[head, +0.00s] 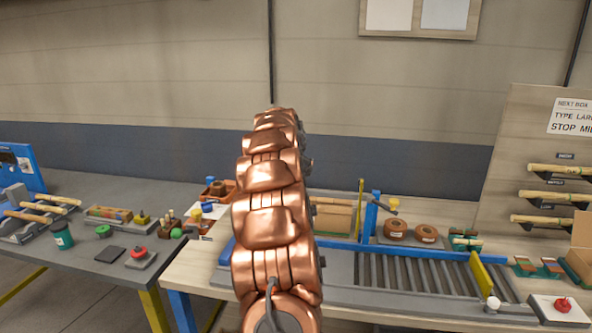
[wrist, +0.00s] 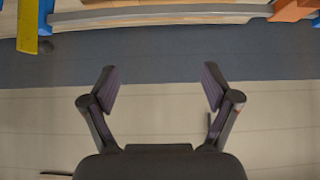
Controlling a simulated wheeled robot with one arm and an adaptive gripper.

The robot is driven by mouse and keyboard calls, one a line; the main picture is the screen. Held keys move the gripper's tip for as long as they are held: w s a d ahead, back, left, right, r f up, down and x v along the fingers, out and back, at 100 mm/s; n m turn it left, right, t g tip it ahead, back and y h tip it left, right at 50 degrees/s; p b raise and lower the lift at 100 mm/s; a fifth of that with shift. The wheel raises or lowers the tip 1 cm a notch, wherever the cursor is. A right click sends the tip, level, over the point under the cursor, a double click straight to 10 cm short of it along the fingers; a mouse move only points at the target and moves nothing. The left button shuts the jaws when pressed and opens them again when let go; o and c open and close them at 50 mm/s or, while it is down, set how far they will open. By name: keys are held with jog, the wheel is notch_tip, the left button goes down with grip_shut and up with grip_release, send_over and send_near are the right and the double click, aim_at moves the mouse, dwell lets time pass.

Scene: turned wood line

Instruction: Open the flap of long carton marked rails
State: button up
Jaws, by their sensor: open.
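My gripper (wrist: 160,85) is open and empty in the wrist view, with its two dark fingers spread wide in front of a plain wall. In the head view my copper-coloured arm hides it. A tan carton (head: 333,216) stands behind the conveyor, partly hidden by my arm. Other cardboard shows at the right edge (head: 582,232), cut off by the frame. I read no "rails" marking on any of them, so I cannot tell which is the long carton. No flap shows clearly.
A roller conveyor (head: 425,275) runs along the right bench, with a yellow plate (head: 482,276) across it. A red button (head: 562,304) sits at the front right. A rack (head: 520,150) holds turned wood pieces. A grey table (head: 75,255) with small items stands left.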

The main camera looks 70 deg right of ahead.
jog(key=v, duration=0.9)
dwell(0.4)
